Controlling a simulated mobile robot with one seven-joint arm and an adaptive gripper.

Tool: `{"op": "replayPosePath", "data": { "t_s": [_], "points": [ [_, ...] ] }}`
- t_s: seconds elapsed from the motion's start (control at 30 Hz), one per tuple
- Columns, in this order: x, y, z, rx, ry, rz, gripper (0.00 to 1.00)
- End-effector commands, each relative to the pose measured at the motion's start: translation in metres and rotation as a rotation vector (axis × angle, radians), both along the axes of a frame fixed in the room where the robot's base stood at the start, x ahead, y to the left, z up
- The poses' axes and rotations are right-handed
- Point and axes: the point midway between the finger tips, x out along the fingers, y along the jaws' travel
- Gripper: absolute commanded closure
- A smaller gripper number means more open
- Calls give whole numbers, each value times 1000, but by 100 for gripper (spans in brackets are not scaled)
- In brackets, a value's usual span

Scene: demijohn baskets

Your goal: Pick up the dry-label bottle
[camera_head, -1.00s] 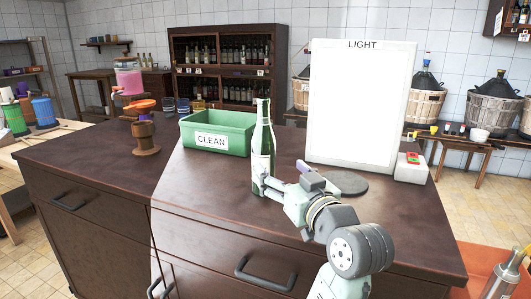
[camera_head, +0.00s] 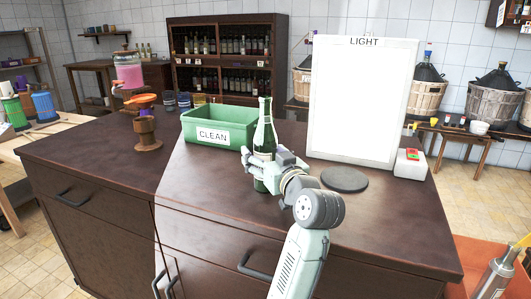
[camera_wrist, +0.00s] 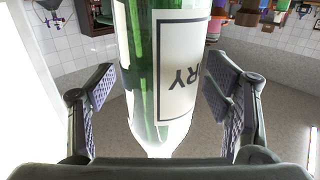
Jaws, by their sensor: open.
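The green glass bottle (camera_head: 265,139) stands upright on the dark wooden counter. In the wrist view, the bottle (camera_wrist: 140,60) appears upside down, and its white label (camera_wrist: 180,65) shows the letters "RY"; the rest of the word is out of sight. My gripper (camera_head: 262,160) is at the bottle's middle, in front of it and hiding part of its body. In the wrist view, the two padded fingers of my gripper (camera_wrist: 160,85) are open, one on each side of the bottle, with visible gaps between pads and glass.
A green bin (camera_head: 230,117) marked "CLEAN" stands left behind the bottle. A bright panel (camera_head: 362,105) marked "LIGHT" stands to the right, with a dark round disc (camera_head: 344,179) before it. A wooden stand (camera_head: 147,130) is far left. The counter's front left is clear.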

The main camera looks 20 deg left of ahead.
Motion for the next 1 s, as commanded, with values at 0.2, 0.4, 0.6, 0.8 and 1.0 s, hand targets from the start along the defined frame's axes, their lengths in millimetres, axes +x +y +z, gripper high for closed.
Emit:
{"op": "replayPosePath", "data": {
  "t_s": [0.2, 0.4, 0.6, 0.8, 1.0],
  "points": [
    [0, 0, 0, 0, 0, 0, 32],
    [0, 0, 0, 0, 0, 0, 45],
    [0, 0, 0, 0, 0, 0, 58],
    [0, 0, 0, 0, 0, 0, 72],
    [0, -1, 0, 0, 0, 0, 85]
  ]
}}
